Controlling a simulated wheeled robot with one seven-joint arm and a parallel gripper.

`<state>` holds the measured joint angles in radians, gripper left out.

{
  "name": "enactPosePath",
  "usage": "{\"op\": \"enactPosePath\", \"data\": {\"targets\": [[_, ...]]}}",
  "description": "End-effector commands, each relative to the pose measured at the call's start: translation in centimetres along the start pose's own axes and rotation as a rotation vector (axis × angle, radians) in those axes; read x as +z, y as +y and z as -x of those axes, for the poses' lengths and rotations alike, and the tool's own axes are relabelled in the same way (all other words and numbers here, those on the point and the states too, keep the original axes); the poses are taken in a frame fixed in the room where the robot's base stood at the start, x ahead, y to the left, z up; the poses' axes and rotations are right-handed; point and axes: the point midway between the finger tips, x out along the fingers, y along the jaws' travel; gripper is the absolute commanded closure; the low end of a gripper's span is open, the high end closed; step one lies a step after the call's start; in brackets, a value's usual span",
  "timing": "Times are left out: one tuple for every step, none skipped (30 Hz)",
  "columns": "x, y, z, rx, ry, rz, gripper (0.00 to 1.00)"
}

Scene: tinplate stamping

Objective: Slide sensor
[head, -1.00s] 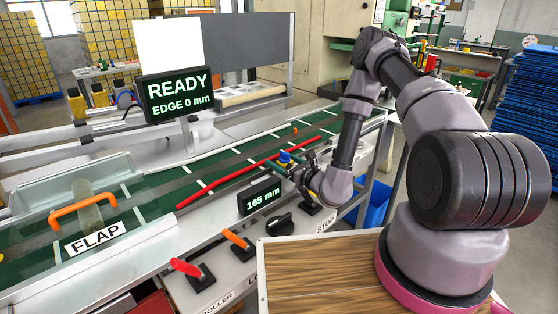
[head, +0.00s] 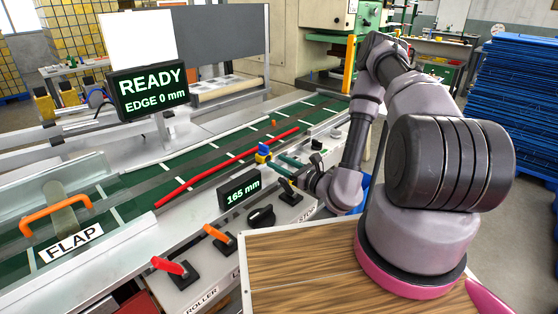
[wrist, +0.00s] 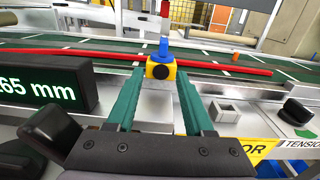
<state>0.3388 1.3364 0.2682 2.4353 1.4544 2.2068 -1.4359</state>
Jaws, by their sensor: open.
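The sensor is a small yellow block with a blue knob on top (head: 263,153), standing by the red rail (head: 228,167) along the conveyor's near edge. In the wrist view the sensor (wrist: 161,69) is upright, straight ahead, with a dark round face towards me. My gripper (head: 277,161) is open at the near side of the sensor. In the wrist view my gripper's green fingers (wrist: 161,78) point at it, one tip to each side; I cannot tell whether they touch it. A small display (head: 240,189) left of my gripper reads 165 mm.
A larger screen (head: 148,92) reads READY, EDGE 0 mm. The control panel carries a red lever (head: 170,267), an orange lever (head: 216,234) and a black knob (head: 261,215). An orange-handled flap (head: 56,213) is at left. A grey block (wrist: 223,110) sits right of my fingers.

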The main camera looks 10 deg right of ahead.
Motion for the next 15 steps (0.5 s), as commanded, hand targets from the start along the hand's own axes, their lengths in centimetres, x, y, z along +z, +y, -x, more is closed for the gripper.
{"op": "enactPosePath", "data": {"targets": [[0.8, 0.1, -0.5, 0.028, -0.028, 0.022, 0.71], [1.5, 0.3, -0.8, 0.052, -0.050, 0.040, 0.83], [2.7, 0.7, -1.4, 0.100, -0.091, 0.076, 0.98], [3.7, 1.1, -1.8, 0.146, -0.128, 0.112, 1.00], [5.0, 1.6, -2.3, 0.200, -0.171, 0.158, 1.00], [6.7, 2.3, -2.7, 0.284, -0.236, 0.236, 1.00], [8.1, 3.0, -2.9, 0.355, -0.289, 0.307, 1.00], [9.3, 3.6, -2.9, 0.431, -0.342, 0.390, 1.00], [10.7, 4.4, -2.7, 0.537, -0.411, 0.516, 1.00], [11.4, 4.8, -2.5, 0.615, -0.458, 0.617, 1.00], [11.9, 5.1, -2.1, 0.693, -0.501, 0.724, 1.00], [12.2, 5.1, -1.6, 0.794, -0.550, 0.875, 1.00], [12.2, 4.9, -1.2, 0.868, -0.580, 0.993, 1.00], [12.0, 4.4, -0.8, 0.939, -0.606, 1.114, 1.00], [11.7, 3.4, -0.5, 1.030, -0.630, 1.278, 1.00]]}}
